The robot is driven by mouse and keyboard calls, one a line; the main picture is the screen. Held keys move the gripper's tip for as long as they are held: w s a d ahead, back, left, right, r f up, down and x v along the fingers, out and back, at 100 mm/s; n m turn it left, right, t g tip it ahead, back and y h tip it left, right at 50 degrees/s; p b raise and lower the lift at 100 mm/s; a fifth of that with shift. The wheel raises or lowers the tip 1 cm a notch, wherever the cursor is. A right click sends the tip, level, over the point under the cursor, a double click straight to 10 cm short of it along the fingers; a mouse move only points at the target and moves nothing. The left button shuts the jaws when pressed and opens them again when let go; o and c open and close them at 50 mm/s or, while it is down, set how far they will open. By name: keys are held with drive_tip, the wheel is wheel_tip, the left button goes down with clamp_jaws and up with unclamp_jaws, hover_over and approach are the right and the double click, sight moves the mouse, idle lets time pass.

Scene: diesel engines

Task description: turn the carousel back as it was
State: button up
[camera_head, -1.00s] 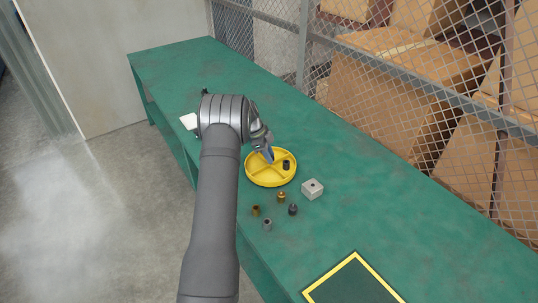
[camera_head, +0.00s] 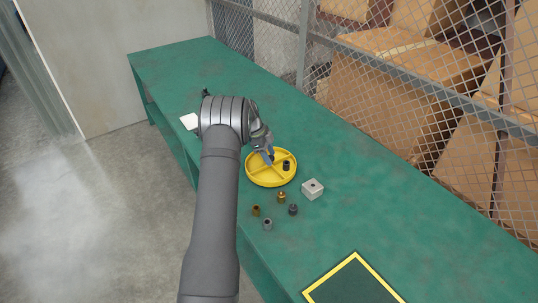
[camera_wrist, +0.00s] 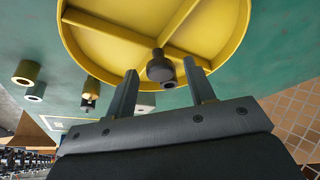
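The carousel (camera_head: 258,181) is a round yellow tray with raised dividers, lying on the green bench. In the wrist view its yellow floor (camera_wrist: 120,15) and dividers fill the top. A small dark cylindrical part (camera_head: 286,166) stands in its right-hand area. My gripper (camera_head: 268,158) is over the carousel and points down at it. In the wrist view my gripper (camera_wrist: 160,72) is open, its two fingers apart near the carousel's rim. A dark knob-like piece (camera_wrist: 160,66) shows between the fingertips, touching neither. I cannot tell how deep the fingertips reach.
On the green bench (camera_head: 400,205) in front of the carousel stand a brass part (camera_head: 255,210), an orange-brown part (camera_head: 281,197), a dark part (camera_head: 293,209) and a grey part (camera_head: 268,224). A pale block (camera_head: 312,189) is to their right. A yellow-edged mat (camera_head: 352,285) lies nearer.

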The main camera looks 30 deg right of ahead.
drive_tip(key=shift+r, duration=0.1)
drive_tip(key=v, duration=1.7)
drive_tip(key=shift+r, duration=0.15)
drive_tip(key=x, duration=1.7)
drive_tip(key=shift+f, duration=0.2)
drive_tip(key=shift+r, duration=0.1)
drive_tip(key=shift+s+d+f, duration=0.1)
drive_tip(key=shift+f, duration=0.2)
drive_tip(key=shift+r+n+t+h, duration=0.25)
drive_tip(key=shift+n+t+h, duration=0.05)
drive_tip(key=shift+n, duration=0.7)
drive_tip(key=n+t, duration=0.1)
drive_tip(key=n, duration=0.2)
drive_tip(key=n+t, duration=0.1)
drive_tip(key=n, duration=0.2)
drive_tip(key=shift+s+h, duration=0.15)
drive_tip(key=shift+h, duration=0.15)
drive_tip(key=shift+n, duration=0.3)
